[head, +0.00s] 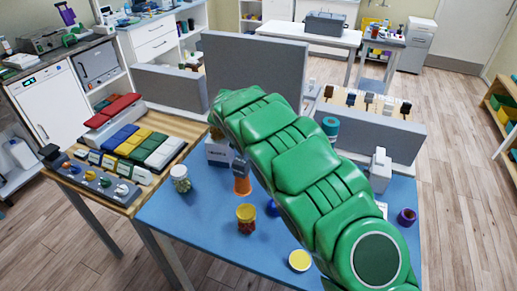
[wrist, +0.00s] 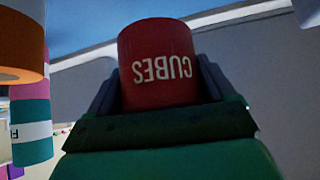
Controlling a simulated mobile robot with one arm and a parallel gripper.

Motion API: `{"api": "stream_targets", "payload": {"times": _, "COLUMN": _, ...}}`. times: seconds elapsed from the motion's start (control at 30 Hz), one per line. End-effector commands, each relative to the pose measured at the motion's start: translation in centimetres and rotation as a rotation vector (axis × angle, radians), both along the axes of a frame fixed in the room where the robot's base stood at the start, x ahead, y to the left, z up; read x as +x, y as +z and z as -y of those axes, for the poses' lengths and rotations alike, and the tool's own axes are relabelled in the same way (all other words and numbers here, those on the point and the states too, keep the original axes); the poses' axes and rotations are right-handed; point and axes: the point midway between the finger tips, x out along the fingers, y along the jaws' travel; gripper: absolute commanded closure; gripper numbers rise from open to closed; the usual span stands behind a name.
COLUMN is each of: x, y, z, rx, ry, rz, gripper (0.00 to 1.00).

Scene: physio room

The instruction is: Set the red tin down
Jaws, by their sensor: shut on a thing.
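In the wrist view the red tin (wrist: 158,62), with "CUBES" in white letters that appear upside down, sits between the dark fingers of my gripper (wrist: 160,80). My gripper is shut on it. The tin's lower part in the picture is hidden behind the green gripper body. In the head view my green arm reaches over the blue-topped table (head: 180,225); the gripper and the red tin are hidden behind it. I cannot tell whether the tin touches any surface.
A jar with a yellow lid (head: 246,212), an orange cone (head: 242,186), a white-lidded jar (head: 180,178) and a purple roll (head: 407,216) stand on the table. Grey panels (head: 255,75) rise behind. In the wrist view, a teal roll (wrist: 32,145) is close at left.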

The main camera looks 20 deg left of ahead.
Motion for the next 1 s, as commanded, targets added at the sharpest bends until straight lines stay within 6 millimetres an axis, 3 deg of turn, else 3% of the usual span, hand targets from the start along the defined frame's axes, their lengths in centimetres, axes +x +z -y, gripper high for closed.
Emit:
{"api": "stream_targets", "payload": {"times": 0.2, "x": 0.0, "y": -3.2, "z": -0.1, "rx": 0.0, "ry": 0.002, "rz": -0.002, "gripper": 0.56}}
{"api": "stream_targets", "payload": {"times": 0.43, "x": 0.0, "y": -4.5, "z": -0.1, "rx": 0.001, "ry": 0.002, "rz": -0.002, "gripper": 0.56}}
{"api": "stream_targets", "payload": {"times": 0.67, "x": 0.0, "y": -7.1, "z": -0.1, "rx": 0.0, "ry": 0.001, "rz": 0.0, "gripper": 0.56}}
{"api": "stream_targets", "payload": {"times": 1.0, "x": 0.0, "y": -7.5, "z": -0.1, "rx": 0.002, "ry": 0.001, "rz": 0.0, "gripper": 0.56}}
